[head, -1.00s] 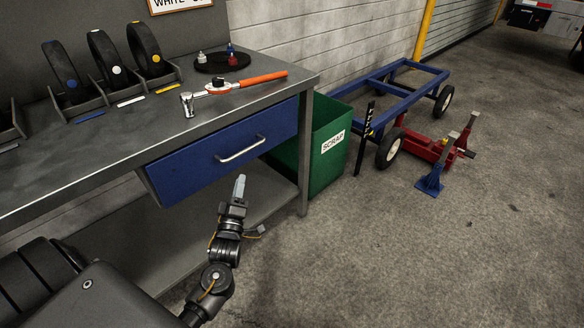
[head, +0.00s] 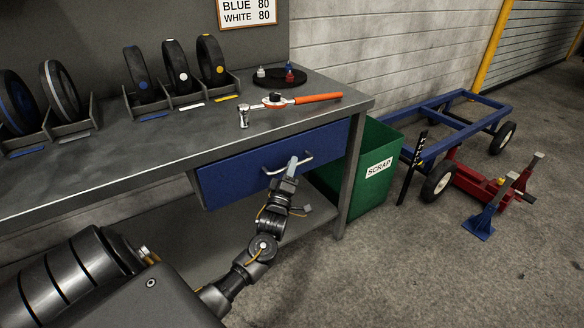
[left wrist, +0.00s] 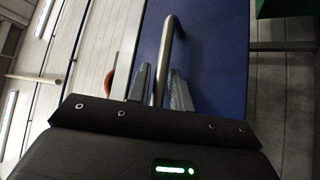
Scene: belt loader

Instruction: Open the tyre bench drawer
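The tyre bench drawer (head: 235,178) has a blue front and sits under the grey bench top, flush with the bench as far as I can see. Its silver bar handle (head: 304,161) is at the middle of the front. My left gripper (head: 291,164) is at the handle in the head view. In the left wrist view the handle bar (left wrist: 166,55) runs between the two fingers of my left gripper (left wrist: 160,85), with gaps on the sides, so the fingers look open around it. The right gripper is not in view.
On the bench (head: 120,165) lie an orange-handled torque wrench (head: 290,101), a black turntable (head: 280,78) with small pieces, and several tyres in racks. A green scrap bin (head: 372,150) stands right of the bench. A blue trolley (head: 460,125) and red jack (head: 480,185) are farther right.

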